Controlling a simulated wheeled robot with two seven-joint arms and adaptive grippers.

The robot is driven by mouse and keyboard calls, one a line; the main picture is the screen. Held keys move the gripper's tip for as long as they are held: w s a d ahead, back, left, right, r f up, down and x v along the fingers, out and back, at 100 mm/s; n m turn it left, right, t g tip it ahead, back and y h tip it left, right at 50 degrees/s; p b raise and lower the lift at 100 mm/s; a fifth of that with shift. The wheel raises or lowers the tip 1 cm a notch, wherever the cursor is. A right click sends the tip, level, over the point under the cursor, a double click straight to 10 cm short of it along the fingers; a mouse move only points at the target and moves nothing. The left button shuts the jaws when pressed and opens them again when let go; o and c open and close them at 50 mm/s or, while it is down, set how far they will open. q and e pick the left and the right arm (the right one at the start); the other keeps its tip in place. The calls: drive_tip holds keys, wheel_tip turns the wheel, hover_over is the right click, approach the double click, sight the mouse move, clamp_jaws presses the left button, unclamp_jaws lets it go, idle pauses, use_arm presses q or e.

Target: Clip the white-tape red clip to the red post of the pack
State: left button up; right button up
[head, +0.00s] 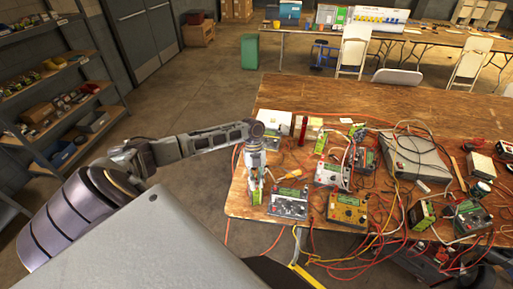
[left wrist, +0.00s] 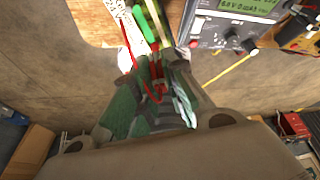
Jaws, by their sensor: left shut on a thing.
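My left gripper (head: 256,188) reaches down over the near left edge of the wooden table. In the left wrist view the left gripper (left wrist: 157,88) is shut on a small red clip (left wrist: 158,89) with a red lead. White tape on this clip cannot be made out. A small green and white block (left wrist: 146,22), perhaps the pack, lies just beyond the fingertips. Green also shows by the gripper in the head view. I cannot make out its red post or tell whether the clip touches it. My right gripper is not in view.
A grey meter (head: 288,202) stands right of the gripper, with a yellow meter (head: 347,209) beyond it. Red and yellow leads tangle over the table (head: 268,100). A screwdriver (head: 290,175) lies close by. Shelves (head: 60,95) stand at left.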

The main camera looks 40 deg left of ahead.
sight(256, 179)
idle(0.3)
use_arm(q)
drive_tip(key=o, duration=0.9)
drive_tip(key=shift+c, duration=0.2)
drive_tip(key=shift+o, duration=1)
drive_tip(key=shift+r+p, duration=0.9)
drive_tip(key=shift+r, duration=2.8)
